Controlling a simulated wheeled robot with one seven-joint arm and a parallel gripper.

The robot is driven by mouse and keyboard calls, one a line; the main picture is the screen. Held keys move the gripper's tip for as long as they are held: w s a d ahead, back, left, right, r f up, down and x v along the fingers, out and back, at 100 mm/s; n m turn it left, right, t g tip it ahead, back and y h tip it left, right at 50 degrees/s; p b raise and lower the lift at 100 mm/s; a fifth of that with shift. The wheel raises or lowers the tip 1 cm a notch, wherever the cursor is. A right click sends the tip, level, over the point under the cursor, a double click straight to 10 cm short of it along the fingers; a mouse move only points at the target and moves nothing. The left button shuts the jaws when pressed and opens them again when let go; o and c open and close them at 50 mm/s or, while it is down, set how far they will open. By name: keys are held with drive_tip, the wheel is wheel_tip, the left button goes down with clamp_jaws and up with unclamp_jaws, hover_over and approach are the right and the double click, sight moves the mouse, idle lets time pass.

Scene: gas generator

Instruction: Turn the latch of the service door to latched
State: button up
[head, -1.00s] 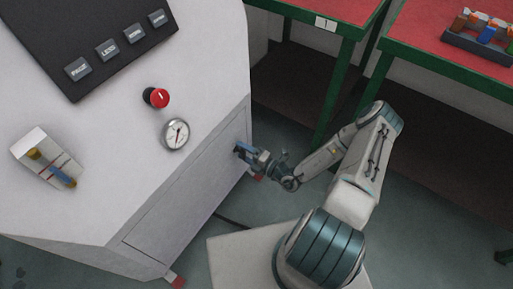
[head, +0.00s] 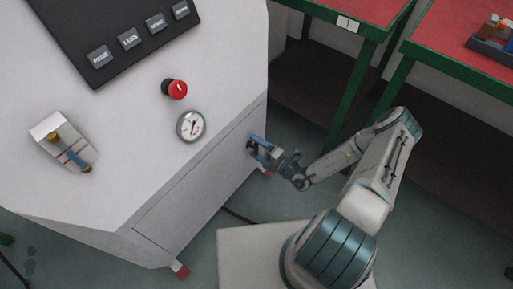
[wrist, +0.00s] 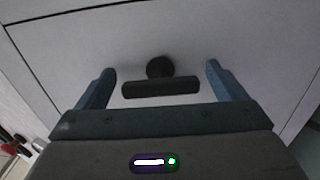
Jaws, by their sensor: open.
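The service door (head: 190,200) is a pale panel low on the generator's side in the head view, and it looks closed. In the wrist view its latch is a dark round hub (wrist: 160,67) with a dark bar (wrist: 160,89) lying almost level across the picture. My gripper (wrist: 160,82) is open, with one blue finger on either side of the latch bar and a visible gap at both ends. In the head view my gripper (head: 258,146) is at the door's right part, where the latch is mostly hidden by the fingers.
The generator's top carries a black button panel (head: 120,35), a red knob (head: 175,89), a round gauge (head: 191,126) and a small box with fuse-like parts (head: 65,145). Green-framed tables with red tops (head: 350,8) stand at the right. Floor shows between generator and tables.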

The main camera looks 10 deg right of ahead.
drive_tip(key=p+v, duration=0.2)
drive_tip(key=v, duration=1.1)
drive_tip(key=shift+s+d, duration=0.25)
drive_tip(key=shift+d, duration=0.05)
drive_tip(key=shift+r, duration=0.15)
drive_tip(key=s+r+m+g+h+p, duration=0.3)
drive_tip(key=r+m+p, duration=0.4)
drive_tip(key=r, duration=1.3)
drive_tip(key=s+a+r+m+g+h+p, duration=0.1)
drive_tip(key=s+r+m+g+h+p, duration=0.2)
drive_tip(key=r, duration=1.8)
drive_tip(key=s+r+m+g+h+p, duration=0.4)
drive_tip(key=r+m+p, duration=0.7)
drive_tip(key=r+m, duration=0.6)
wheel_tip(320, 180, up, 4)
drive_tip(key=s+h, duration=0.1)
drive_tip(key=h, duration=0.1)
drive_tip(key=shift+a+h+p, duration=0.4)
drive_tip(key=shift+f, duration=0.1)
